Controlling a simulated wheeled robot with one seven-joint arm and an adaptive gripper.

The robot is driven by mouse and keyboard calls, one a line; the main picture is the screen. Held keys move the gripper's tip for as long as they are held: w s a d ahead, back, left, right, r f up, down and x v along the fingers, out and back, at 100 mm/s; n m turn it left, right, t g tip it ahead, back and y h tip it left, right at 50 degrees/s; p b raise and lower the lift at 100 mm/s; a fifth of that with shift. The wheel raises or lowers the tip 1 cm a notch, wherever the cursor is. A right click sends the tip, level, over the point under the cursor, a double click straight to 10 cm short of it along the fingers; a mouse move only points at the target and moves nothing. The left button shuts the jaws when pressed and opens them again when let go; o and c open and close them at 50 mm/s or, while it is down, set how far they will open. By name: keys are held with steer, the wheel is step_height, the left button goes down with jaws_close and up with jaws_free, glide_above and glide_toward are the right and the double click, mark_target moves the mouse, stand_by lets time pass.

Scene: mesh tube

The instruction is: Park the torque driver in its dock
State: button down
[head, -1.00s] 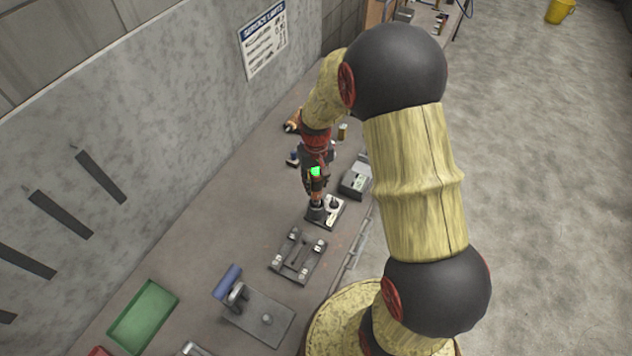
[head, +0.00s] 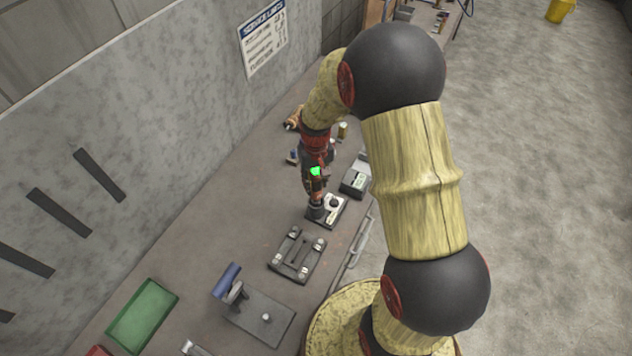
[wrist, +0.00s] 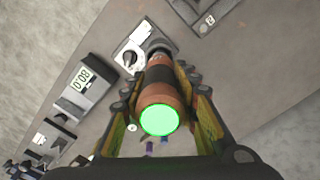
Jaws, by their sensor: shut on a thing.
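The torque driver (wrist: 160,88) is an orange-brown cylinder with a bright green end cap facing the wrist camera. My gripper (wrist: 160,80) is shut around its body, one finger on each side. The driver also shows in the head view (head: 317,197), roughly upright below my gripper (head: 315,180). Its lower end is at a dark round holder, seemingly the dock (head: 317,212), beside a white panel with a black knob (head: 334,203). The holder also shows in the wrist view (wrist: 158,43), partly covered by the driver. I cannot tell how deep the tip sits.
A grey digital meter (wrist: 82,85) stands beside the dock. A dark fixture plate (head: 297,256) and a blue-handled clamp on a grey plate (head: 258,318) lie nearer on the bench. A green tray (head: 143,316) is by the wall. Bare bench lies between the wall and the fixtures.

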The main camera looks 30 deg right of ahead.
mark_target(316, 171)
steer(key=shift+f+b, duration=1.85)
steer(key=shift+f, duration=0.95)
stand_by(2.8)
steer(key=c, duration=1.3)
jaws_free()
steer(key=shift+c, duration=0.2)
steer(key=shift+o, duration=0.4)
step_height(316, 171, up, 12)
